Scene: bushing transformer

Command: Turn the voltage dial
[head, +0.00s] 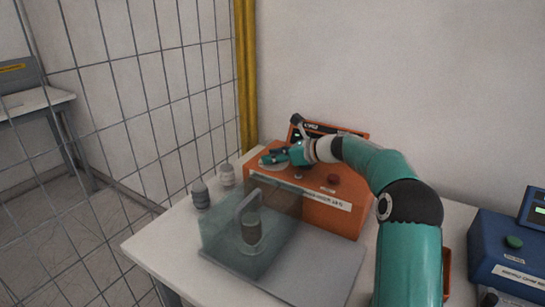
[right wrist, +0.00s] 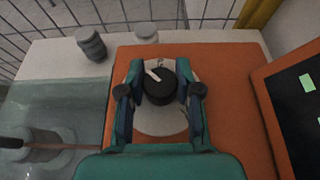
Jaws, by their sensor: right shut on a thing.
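The voltage dial (right wrist: 160,88) is a black round knob with a white pointer mark, on a pale round plate (right wrist: 160,124) on top of the orange box (head: 322,205). In the right wrist view the pointer is toward the knob's upper left. My right gripper (right wrist: 160,92) is shut on the dial, one finger on each side of it. In the head view my right gripper (head: 276,157) reaches over the left part of the orange box and hides most of the dial. My left gripper is not in view.
A clear cover (head: 225,230) encloses a grey bushing on a plate before the orange box. Two grey bushings stand left of it, one (head: 201,194) nearer. A red knob (head: 333,180) is on the box. A blue box (head: 490,250) stands right. Wire mesh (head: 130,90) rises left.

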